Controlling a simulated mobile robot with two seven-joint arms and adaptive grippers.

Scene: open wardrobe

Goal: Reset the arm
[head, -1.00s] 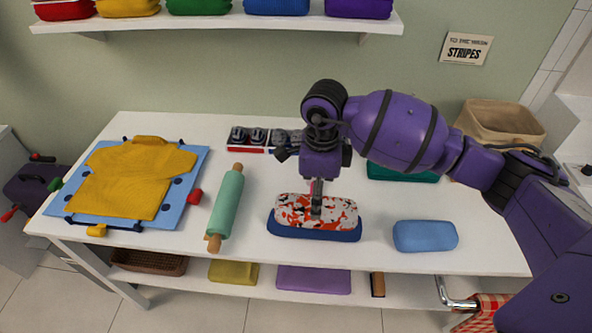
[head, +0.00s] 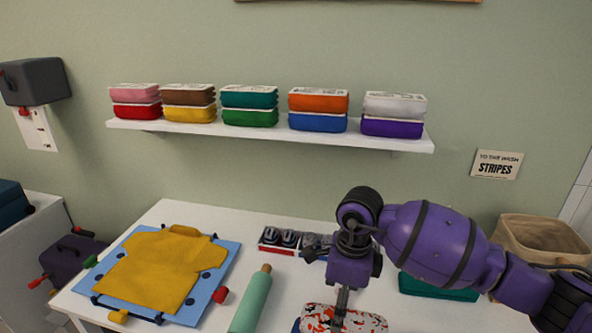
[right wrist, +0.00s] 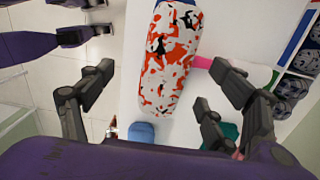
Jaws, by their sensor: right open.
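My right arm comes in from the right in the head view, and its gripper (head: 341,304) points down over a white, orange and black patterned folded cloth (head: 362,320) at the bottom edge. In the right wrist view, the right gripper (right wrist: 160,88) is open with its fingers wide apart. The patterned cloth (right wrist: 168,65) shows between and beyond them; nothing is held. How high the fingertips are above the cloth is unclear. My left gripper (right wrist: 97,18) shows partly at the top left of the wrist view, its fingers apart. It is outside the head view.
A yellow shirt (head: 155,270) lies on a blue board (head: 222,262) at the left. A green rolling pin (head: 251,300) lies beside it. A shelf (head: 270,136) above holds several stacked coloured cloths. A beige basket (head: 540,240) and a teal cloth (head: 435,287) are at the right.

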